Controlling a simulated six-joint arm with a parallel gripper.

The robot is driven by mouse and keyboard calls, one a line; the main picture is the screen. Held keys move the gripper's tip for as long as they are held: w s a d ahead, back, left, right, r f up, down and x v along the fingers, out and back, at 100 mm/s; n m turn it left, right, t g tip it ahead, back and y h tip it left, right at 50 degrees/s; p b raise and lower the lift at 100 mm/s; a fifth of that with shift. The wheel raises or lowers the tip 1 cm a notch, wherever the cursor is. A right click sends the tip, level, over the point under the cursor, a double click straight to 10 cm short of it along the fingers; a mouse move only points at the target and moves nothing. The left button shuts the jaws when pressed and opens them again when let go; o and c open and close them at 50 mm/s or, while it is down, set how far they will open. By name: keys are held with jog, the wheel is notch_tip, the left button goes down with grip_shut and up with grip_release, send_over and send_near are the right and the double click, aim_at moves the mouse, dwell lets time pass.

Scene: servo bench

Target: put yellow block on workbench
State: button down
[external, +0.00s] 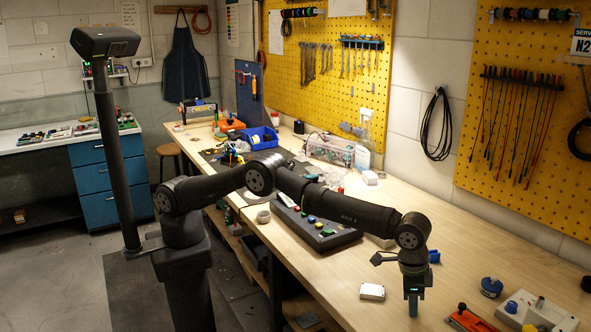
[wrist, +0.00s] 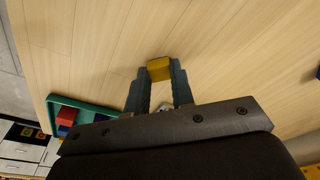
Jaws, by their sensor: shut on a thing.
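My gripper (wrist: 160,78) is shut on the yellow block (wrist: 159,68), which sits between the fingertips in the wrist view. In the external view my gripper (external: 413,304) points down over the near right part of the wooden workbench (external: 455,272). The block does not show clearly there; the fingers hide it. The bare workbench top (wrist: 100,45) also lies beyond the block in the wrist view. I cannot tell whether the block touches the bench or hangs just above it.
A green tray (wrist: 92,106) with red and blue blocks shows at lower left in the wrist view. A small white box (external: 372,292) lies left of my gripper. A red-orange tool (external: 468,318) and a white device (external: 535,311) are to its right. Bare wood lies behind.

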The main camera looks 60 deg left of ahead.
jog(key=shift+f, duration=0.15)
jog(key=c, duration=1.2)
grip_release()
jog(key=shift+c, duration=0.2)
notch_tip(320, 180, up, 12)
jog(key=s+a, duration=0.1)
jog(key=shift+s+a, duration=0.15)
